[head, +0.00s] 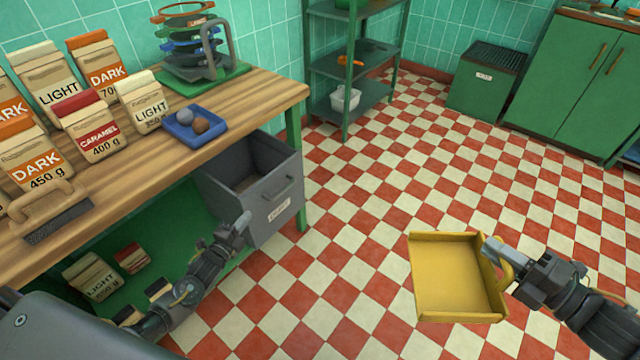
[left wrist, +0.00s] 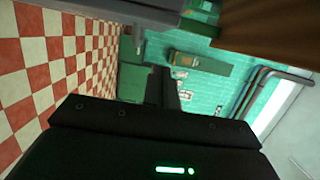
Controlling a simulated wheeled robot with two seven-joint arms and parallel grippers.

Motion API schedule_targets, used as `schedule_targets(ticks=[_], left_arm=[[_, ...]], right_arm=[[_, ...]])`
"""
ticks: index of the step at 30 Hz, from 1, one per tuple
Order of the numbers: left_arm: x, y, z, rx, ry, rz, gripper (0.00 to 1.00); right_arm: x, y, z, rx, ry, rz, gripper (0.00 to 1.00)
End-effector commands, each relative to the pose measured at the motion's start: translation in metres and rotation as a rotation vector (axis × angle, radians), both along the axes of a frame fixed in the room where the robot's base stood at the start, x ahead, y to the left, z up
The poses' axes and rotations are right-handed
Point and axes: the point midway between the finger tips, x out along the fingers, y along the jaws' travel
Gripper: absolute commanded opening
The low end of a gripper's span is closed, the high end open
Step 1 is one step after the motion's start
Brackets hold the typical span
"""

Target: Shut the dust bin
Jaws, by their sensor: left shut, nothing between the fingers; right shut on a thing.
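The dust bin (head: 275,195) is a grey drawer-like bin under the wooden workbench. It stands pulled out, with its top open, a handle and a pale label on its front. My left gripper (head: 243,222) is shut and empty, low in front of the workbench. Its tip overlaps the bin's near side in the head view; I cannot tell whether it touches. Its dark fingers (left wrist: 165,88) also show in the left wrist view. My right gripper (head: 492,246) is shut on the handle of a yellow dustpan (head: 450,278), held out over the floor to the right.
A green post (head: 294,130) stands beside the bin. Shelves (head: 355,95) and green cabinets (head: 565,85) line the back. The checkered floor between is clear.

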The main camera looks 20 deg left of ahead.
Motion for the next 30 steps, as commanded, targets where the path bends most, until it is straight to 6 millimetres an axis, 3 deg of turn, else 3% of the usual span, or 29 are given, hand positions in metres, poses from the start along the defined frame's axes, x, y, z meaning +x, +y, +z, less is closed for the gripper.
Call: schedule_targets(ticks=[6, 12, 25, 30], left_arm=[[-0.045, 0.003, -0.001, -0.003, 0.001, -0.007, 0.0], [-0.067, 0.006, -0.001, -0.004, 0.001, -0.007, 0.0], [-0.073, 0.007, -0.001, -0.024, 0.004, -0.005, 0.0], [-0.073, 0.016, -0.026, -0.17, 0.16, 0.07, 0.0]], right_arm=[[-0.001, -0.001, 0.004, 0.001, -0.001, -0.003, 0.0], [0.0, -0.001, 0.005, 0.001, -0.001, -0.003, 0.0], [0.0, -0.001, 0.005, 0.001, -0.001, -0.002, 0.0], [0.0, -0.001, 0.006, 0.0, -0.001, -0.009, 0.0]])
